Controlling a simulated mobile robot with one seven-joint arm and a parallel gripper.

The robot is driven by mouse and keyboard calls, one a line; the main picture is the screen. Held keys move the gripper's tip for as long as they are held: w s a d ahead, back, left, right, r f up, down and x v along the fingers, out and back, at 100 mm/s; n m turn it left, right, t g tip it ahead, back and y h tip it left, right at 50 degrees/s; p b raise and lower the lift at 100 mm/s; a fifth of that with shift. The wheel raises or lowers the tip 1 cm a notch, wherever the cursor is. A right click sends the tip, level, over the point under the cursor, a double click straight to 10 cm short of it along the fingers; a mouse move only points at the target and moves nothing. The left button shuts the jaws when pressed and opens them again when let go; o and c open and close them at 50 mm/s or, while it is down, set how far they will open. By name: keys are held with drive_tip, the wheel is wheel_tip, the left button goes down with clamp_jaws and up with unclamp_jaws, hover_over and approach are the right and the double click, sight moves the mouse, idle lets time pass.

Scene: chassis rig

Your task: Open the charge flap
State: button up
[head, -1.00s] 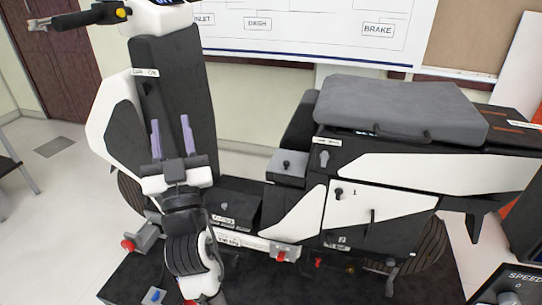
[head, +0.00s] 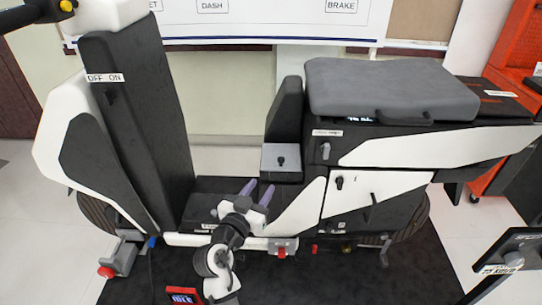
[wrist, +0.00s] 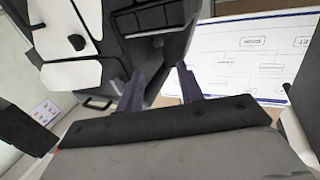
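The scooter-like chassis stands across the head view. I cannot tell for sure which part is the charge flap, as most labels are too small to read. One candidate is the small grey panel with a black knob (head: 281,161) in front of the seat; it looks shut. Another is the white side panel (head: 365,195) with a knob and a dark handle, also shut. My gripper (head: 259,187) is open and empty, its purple fingers apart, over the footboard, below and left of the grey panel. The fingers also show in the wrist view (wrist: 160,72), pointing toward the chassis.
The tall front column (head: 135,120) with an OFF/ON switch stands left of my gripper. The grey seat (head: 390,90) is at the upper right. A display post (head: 510,262) stands at the lower right. The dark floor mat (head: 370,285) in front is mostly clear.

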sight(280, 161)
drive_tip(key=p+x, duration=0.3)
drive_tip(key=x, duration=0.9)
drive_tip(key=shift+w+d+r+p, duration=0.1)
drive_tip(key=shift+w+d+p, duration=0.1)
drive_tip(key=shift+d+p, duration=0.15)
drive_tip(key=shift+w+d, duration=0.15)
drive_tip(key=shift+w, duration=0.45)
drive_tip(key=shift+c, duration=0.5)
clamp_jaws()
